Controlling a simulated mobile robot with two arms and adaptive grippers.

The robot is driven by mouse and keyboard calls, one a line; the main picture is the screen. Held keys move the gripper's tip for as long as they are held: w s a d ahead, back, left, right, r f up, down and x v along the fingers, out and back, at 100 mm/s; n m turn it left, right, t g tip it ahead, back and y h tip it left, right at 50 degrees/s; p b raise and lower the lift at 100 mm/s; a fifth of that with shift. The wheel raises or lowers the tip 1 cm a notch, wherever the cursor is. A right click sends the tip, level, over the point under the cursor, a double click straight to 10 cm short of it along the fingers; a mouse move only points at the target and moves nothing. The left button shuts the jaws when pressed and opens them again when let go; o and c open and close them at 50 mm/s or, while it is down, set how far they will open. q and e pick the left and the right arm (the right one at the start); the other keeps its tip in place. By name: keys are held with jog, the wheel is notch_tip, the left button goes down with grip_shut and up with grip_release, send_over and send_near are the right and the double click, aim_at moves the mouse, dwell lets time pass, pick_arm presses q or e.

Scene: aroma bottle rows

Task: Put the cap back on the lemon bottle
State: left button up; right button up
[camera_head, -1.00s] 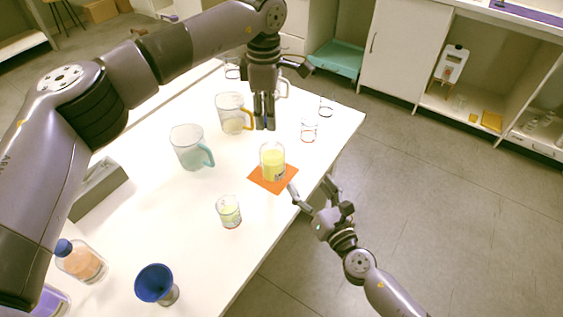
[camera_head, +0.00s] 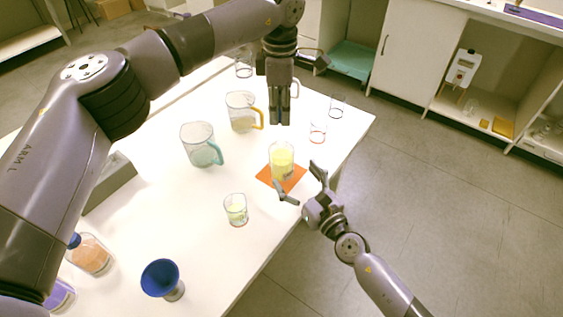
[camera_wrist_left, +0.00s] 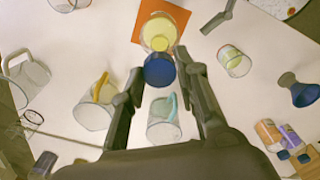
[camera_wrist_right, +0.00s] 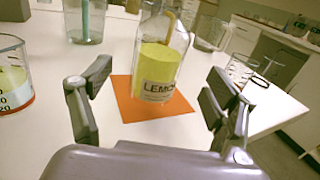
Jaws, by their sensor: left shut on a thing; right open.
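The lemon bottle (camera_head: 281,163) is clear glass with yellow liquid and stands upright on an orange mat (camera_head: 264,176). Its "LEMON" label faces the right wrist camera (camera_wrist_right: 158,75); its top is cut off there. My left gripper (camera_head: 279,118) points down above and behind the bottle in the head view. It is shut on a blue cap (camera_wrist_left: 159,70), which shows between its fingers in the left wrist view, apart from the table. My right gripper (camera_head: 302,184) is open and empty at the table's edge, its fingers facing the bottle without touching it.
A small beaker (camera_head: 236,210) stands left of the mat. A teal-handled pitcher (camera_head: 199,147) and a yellow-handled pitcher (camera_head: 240,112) stand behind it. A blue funnel-like cup (camera_head: 161,280) and an orange bottle (camera_head: 90,257) stand at the front. Clear beakers (camera_head: 318,130) stand at the back right.

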aim_at(281, 156)
jog(key=x, duration=0.8)
jog(key=shift+c, duration=0.2)
jog(key=c, duration=1.8)
pick_arm(q)
jog(key=shift+f, duration=2.5)
jog(key=shift+c, duration=0.2)
pick_arm(e)
jog(key=shift+o, duration=0.2)
